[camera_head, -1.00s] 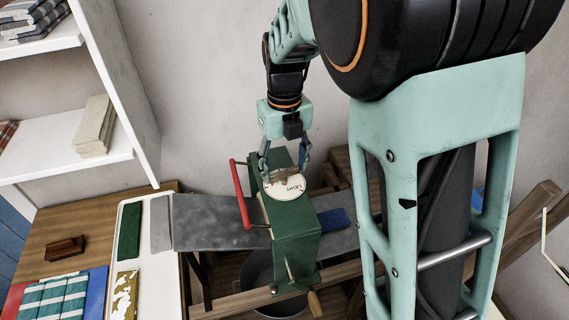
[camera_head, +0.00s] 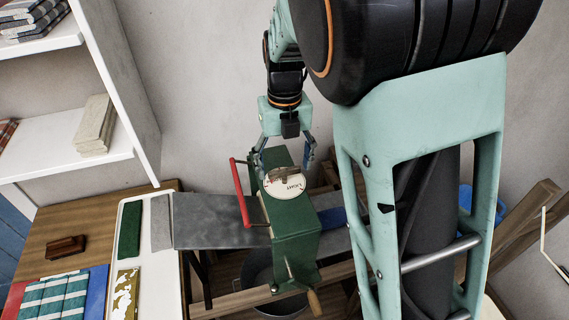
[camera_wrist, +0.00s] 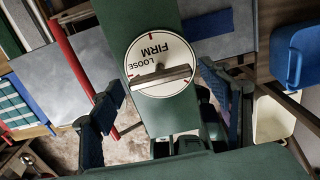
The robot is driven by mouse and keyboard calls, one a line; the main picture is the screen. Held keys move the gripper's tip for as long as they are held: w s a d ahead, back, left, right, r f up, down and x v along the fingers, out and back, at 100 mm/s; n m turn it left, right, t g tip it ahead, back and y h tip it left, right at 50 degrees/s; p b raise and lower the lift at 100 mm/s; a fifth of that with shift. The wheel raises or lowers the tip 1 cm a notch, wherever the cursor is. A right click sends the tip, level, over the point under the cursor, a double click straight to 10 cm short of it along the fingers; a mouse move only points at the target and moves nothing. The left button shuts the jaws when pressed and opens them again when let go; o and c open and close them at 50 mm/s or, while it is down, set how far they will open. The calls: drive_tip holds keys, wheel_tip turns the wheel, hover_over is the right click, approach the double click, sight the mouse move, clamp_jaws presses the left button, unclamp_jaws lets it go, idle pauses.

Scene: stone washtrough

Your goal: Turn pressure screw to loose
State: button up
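The pressure screw is a brown-grey bar handle (camera_head: 284,173) over a white round dial (camera_head: 285,187) on top of a green wringer housing (camera_head: 297,238). In the wrist view the bar (camera_wrist: 160,76) lies across the dial (camera_wrist: 158,53), which reads FIRM and LOOSE; LIGHT reads in the head view. The bar's left end lies close to the red tick by LOOSE; I cannot tell which end is the pointer. My gripper (camera_head: 286,163) is above the dial, fingers spread wide on either side of the bar, apart from it. The wrist view shows the open fingers (camera_wrist: 168,96).
A grey board (camera_head: 210,222) runs beneath the housing. A white tray (camera_head: 163,285) and wooden table lie left. A blue container (camera_wrist: 300,52) shows right in the wrist view.

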sight(285, 169)
drive_tip(key=shift+r, duration=0.1)
wheel_tip(285, 169, up, 12)
idle(0.7)
drive_tip(key=s+d+n+t, duration=0.2)
drive_tip(key=s+d+n, duration=0.4)
drive_tip(key=n, duration=1)
drive_tip(key=s+d+n+t, duration=0.3)
drive_tip(key=s+d+n, duration=0.4)
drive_tip(key=n, duration=1)
drive_tip(key=s, duration=0.3)
drive_tip(key=shift+s+f+t, duration=0.25)
drive_tip(key=shift+s+t, duration=0.05)
